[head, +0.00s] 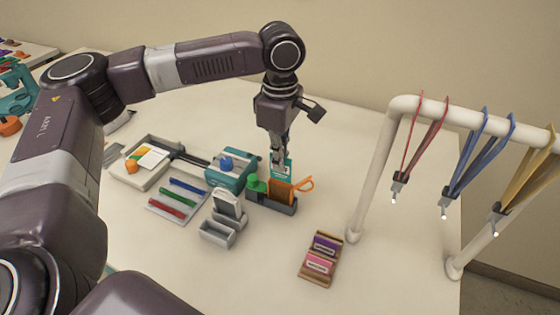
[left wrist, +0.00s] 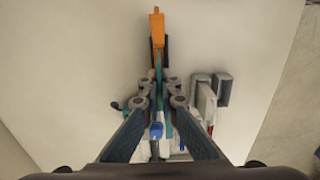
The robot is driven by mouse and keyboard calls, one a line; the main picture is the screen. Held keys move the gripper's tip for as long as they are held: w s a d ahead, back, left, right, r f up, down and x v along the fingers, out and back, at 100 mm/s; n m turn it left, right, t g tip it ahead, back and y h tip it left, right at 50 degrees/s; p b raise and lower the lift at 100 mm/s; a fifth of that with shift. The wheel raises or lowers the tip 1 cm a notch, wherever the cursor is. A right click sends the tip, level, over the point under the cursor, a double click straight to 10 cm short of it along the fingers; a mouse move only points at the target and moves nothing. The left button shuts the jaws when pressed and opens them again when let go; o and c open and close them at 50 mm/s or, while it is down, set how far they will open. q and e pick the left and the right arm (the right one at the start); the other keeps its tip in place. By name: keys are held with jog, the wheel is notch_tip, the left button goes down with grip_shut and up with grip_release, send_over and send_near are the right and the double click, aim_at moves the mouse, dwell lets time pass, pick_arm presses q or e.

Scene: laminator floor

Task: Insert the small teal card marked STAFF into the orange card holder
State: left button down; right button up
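My left gripper (head: 281,152) is shut on the small teal card (head: 288,168), pointing down at the middle of the table. In the left wrist view the fingertips (left wrist: 160,92) pinch the card, seen as a thin teal edge (left wrist: 159,72). The orange card holder (head: 282,191) stands in a dark grey stand, just below and in front of the card in the head view. In the left wrist view the holder (left wrist: 157,26) lies in line beyond the card. I cannot tell whether card and holder touch. The card's wording is too small to read. My right gripper is not in view.
A green item (head: 256,184) stands left of the holder. A teal box (head: 231,170), pen tray (head: 177,197) and grey stand (head: 222,229) are further left. A wooden rack (head: 317,274) holds purple and pink cards. Lanyards hang from a white rail (head: 382,165) at right.

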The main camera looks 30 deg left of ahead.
aim_at(280, 179)
pick_arm(q)
jog(key=shift+f+b, duration=1.2)
jog(key=shift+b, duration=0.35)
jog(key=shift+f, duration=0.15)
jog(key=shift+f+p, duration=0.55)
jog(key=shift+f, duration=0.8)
jog(key=shift+s+f, duration=0.15)
jog(key=shift+s, duration=0.05)
jog(key=shift+s+f, duration=0.1)
jog(key=shift+f, duration=0.05)
jog(key=c, duration=2.1)
grip_release()
jog(key=shift+f, duration=0.1)
jog(key=shift+w, duration=0.2)
